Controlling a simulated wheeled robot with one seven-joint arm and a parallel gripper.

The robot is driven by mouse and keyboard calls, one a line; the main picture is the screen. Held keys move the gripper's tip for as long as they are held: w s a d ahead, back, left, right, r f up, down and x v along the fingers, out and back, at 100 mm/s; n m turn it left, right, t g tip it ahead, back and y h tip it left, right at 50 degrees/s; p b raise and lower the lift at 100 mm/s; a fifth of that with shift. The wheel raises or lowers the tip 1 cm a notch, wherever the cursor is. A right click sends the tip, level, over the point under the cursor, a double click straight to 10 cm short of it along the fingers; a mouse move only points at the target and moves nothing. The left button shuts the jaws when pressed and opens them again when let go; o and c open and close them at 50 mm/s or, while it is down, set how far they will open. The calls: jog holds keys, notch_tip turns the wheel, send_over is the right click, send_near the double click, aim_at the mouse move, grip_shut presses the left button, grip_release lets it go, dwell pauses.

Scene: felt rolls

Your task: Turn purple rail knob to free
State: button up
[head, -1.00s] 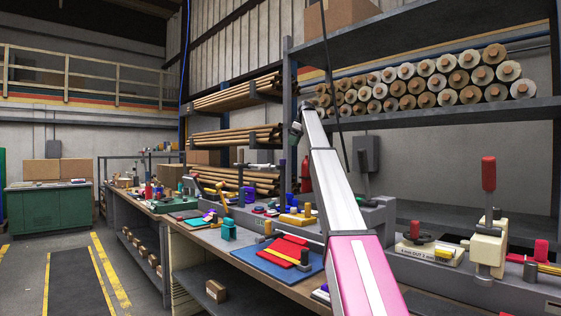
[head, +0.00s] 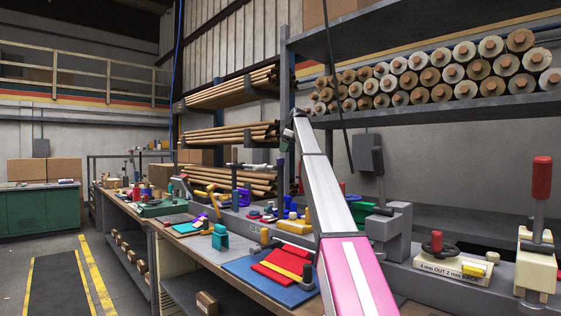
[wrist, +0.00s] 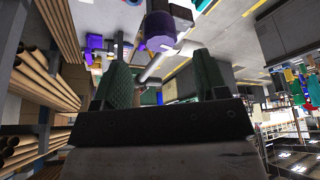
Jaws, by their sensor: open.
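A purple knob-like part (wrist: 160,42) shows at the top of the wrist view, beyond my fingertips and apart from them. Its pointer position is not readable. A smaller purple part (wrist: 95,42) shows to its left. In the head view a purple part (head: 243,196) stands on the long grey rail at the back of the bench; I cannot tell whether it is the same knob. My gripper (wrist: 158,68) is open, with two green-padded fingers and nothing held between them. In the head view my arm reaches over the bench, and the gripper is too small to make out clearly.
A blue mat (head: 257,281) with red felt lies on the bench. A teal block (head: 220,238) stands left of it. A grey housing (head: 389,231), a dark handwheel (head: 438,243) and a red-handled lever (head: 541,180) stand to the right. Pole racks (head: 235,135) rise behind.

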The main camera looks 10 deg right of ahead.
aim_at(280, 159)
jog(key=x, duration=0.6)
jog(key=c, duration=0.9)
jog(key=shift+c, duration=0.2)
